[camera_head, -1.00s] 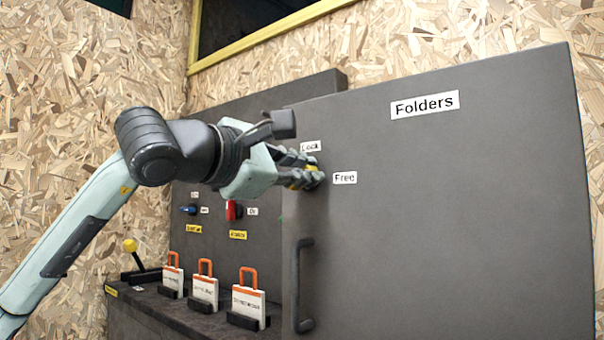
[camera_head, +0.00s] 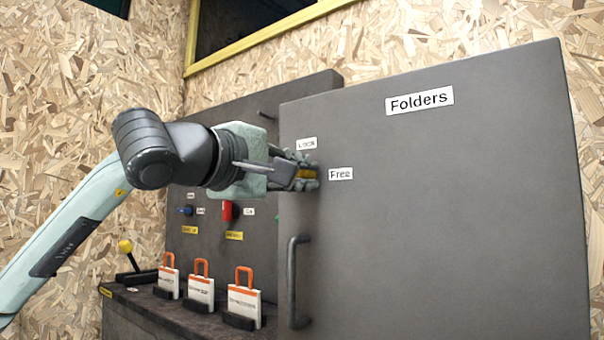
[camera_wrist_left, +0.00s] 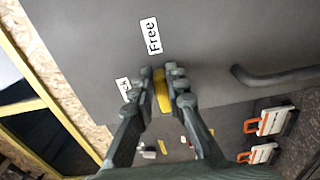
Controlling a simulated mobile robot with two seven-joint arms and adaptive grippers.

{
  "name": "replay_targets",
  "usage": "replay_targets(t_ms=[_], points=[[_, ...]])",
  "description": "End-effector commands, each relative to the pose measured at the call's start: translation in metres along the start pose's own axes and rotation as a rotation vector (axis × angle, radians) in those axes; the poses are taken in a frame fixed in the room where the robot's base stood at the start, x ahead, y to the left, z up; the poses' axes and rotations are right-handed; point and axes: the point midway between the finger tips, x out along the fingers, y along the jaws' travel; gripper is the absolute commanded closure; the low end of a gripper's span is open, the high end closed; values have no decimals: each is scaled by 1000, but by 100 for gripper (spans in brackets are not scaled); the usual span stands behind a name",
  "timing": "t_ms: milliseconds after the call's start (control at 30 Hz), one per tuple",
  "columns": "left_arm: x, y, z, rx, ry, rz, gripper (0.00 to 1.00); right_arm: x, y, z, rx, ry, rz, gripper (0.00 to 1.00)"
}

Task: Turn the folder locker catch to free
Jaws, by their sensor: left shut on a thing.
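The dark grey folder locker door (camera_head: 440,220) is closed or nearly flush, with a "Folders" label. The catch (camera_head: 306,174), with a yellow face, sits near the door's left edge, between the "Lock" label (camera_head: 306,144) above and the "Free" label (camera_head: 340,174) to its right. My left gripper (camera_head: 307,171) is shut on the catch and hides much of it. In the left wrist view the yellow catch (camera_wrist_left: 161,91) lies between the two fingers, one end pointing roughly toward the "Free" label (camera_wrist_left: 150,36). My right gripper is not in view.
A vertical door handle (camera_head: 293,282) stands out below the catch. At the left are a panel with a red switch (camera_head: 228,210) and a blue switch (camera_head: 186,211), a shelf with several orange-handled tags, and a yellow-knobbed lever (camera_head: 126,246).

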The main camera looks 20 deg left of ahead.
Motion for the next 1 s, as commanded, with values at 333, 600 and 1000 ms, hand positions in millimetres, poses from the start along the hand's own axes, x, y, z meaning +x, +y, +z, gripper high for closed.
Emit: replay_targets(t_ms=[333,600,1000], points=[[0,-1,1,8,-1,-1,100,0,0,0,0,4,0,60],[0,-1,0,7,-1,-1,66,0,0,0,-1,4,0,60],[-12,1,0,7,0,3,66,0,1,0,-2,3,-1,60]])
